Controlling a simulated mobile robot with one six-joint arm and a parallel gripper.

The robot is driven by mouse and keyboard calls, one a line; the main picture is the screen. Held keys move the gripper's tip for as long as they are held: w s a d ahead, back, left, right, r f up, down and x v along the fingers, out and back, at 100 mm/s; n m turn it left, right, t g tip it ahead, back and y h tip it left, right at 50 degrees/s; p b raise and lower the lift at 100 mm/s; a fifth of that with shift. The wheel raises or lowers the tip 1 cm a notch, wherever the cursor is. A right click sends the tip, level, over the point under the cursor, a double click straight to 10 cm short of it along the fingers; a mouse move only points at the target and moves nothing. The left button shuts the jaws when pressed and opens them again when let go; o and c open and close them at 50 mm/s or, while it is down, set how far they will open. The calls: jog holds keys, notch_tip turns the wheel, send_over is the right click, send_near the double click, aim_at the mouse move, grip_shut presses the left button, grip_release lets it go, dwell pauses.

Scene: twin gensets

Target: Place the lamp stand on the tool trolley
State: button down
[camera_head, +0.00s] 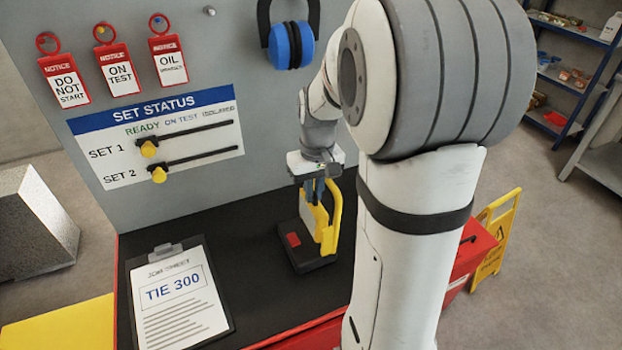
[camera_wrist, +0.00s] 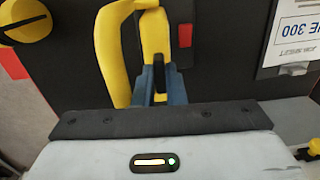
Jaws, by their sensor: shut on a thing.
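The lamp stand (camera_head: 330,228) has a yellow upright frame on a black base with a red patch. It looks upright, and its base is at the black top of the red tool trolley (camera_head: 256,290). I cannot tell for sure whether the base touches the top. My gripper (camera_head: 315,197) comes down from above and is shut on a yellow part of the lamp stand. In the wrist view the blue-grey fingers (camera_wrist: 160,92) close around the yellow upright (camera_wrist: 156,40). The lower end of that upright is partly hidden by the fingers.
A clipboard (camera_head: 180,300) lies on the trolley top, left of the stand. A grey panel behind carries tags, a set status board (camera_head: 160,140) and blue ear defenders (camera_head: 291,45). A yellow floor sign (camera_head: 493,240) stands at right. My arm hides the trolley's right part.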

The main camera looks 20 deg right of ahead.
jog(key=shift+f, duration=0.35)
jog(key=shift+f, duration=0.2)
jog(key=c, duration=1.5)
grip_release()
jog(key=shift+r, duration=0.15)
notch_tip(320, 180, up, 11)
jog(key=s+a+f+t, duration=0.1)
jog(key=s+a+f, duration=0.1)
jog(key=s+a, duration=0.2)
jog(key=s+a+f+t, duration=0.2)
jog(key=s+a, duration=0.2)
jog(key=s, duration=0.6)
jog(key=shift+s+h+b, duration=0.25)
jog(key=shift+h+b, duration=0.05)
